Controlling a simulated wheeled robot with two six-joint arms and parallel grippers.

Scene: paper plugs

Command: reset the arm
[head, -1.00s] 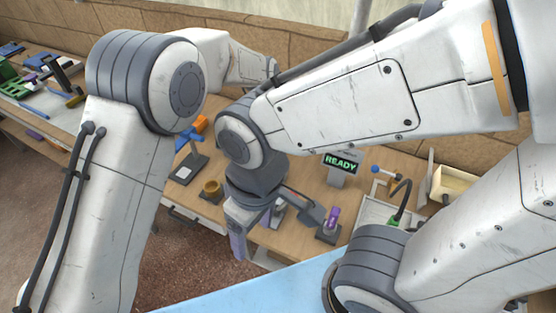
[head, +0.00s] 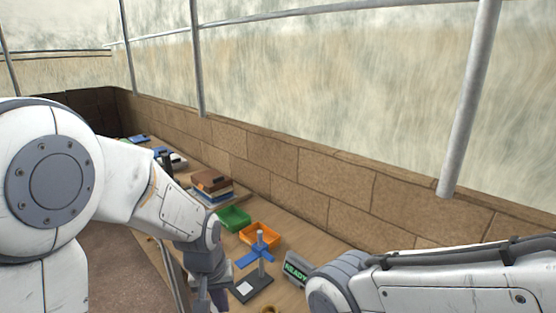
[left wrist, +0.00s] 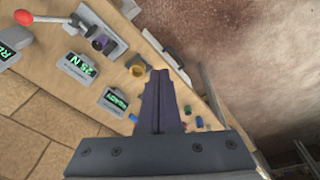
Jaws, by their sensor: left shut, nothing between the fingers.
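My left arm comes in from the left in the head view, with its gripper (head: 208,298) low near the front of the bench, partly cut off by the bottom edge. In the left wrist view the left gripper (left wrist: 160,76) has its dark fingers together, shut and empty, in front of the wooden bench (left wrist: 50,22). A yellow cup-like ring (left wrist: 138,69) lies just left of the fingertips in that view; I cannot tell the gap. My right arm's links show at lower right in the head view, but its gripper is out of view.
A READY display (head: 297,270), a dark-based post stand (head: 250,288), a blue cross-shaped piece (head: 246,259), an orange tray (head: 260,234), a green tray (head: 234,218) and stacked boxes (head: 212,186) occupy the bench. A brick wall (head: 330,195) runs behind. A red-knobbed lever (left wrist: 24,17) shows in the left wrist view.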

